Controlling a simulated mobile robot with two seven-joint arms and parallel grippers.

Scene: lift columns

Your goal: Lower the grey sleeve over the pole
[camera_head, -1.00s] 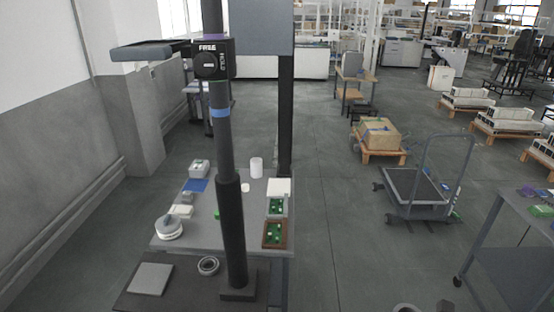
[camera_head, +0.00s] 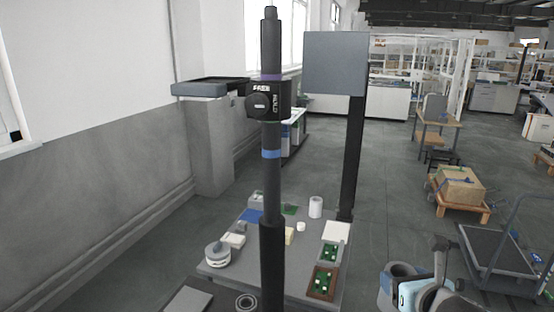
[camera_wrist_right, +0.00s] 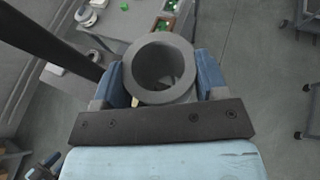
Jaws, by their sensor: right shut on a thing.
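The pole (camera_head: 271,190) is a tall dark upright left of centre in the head view, with a bare narrow top, a purple band, a blue band and a thicker lower part. The grey sleeve (camera_wrist_right: 160,97) is a thick-walled ring in the right wrist view, seen through its open end. My right gripper (camera_wrist_right: 162,80) is shut on it, one blue finger on each side. In the head view the sleeve (camera_head: 402,270) is at the lower right, apart from the pole and well below its top.
A black clamp (camera_head: 264,101) marked FREE and HOLD sits on the pole, with a dark tray (camera_head: 208,88) reaching left. A grey panel (camera_head: 334,63) on a dark post stands close right of the pole. A table (camera_head: 216,271) with small parts is behind the pole.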

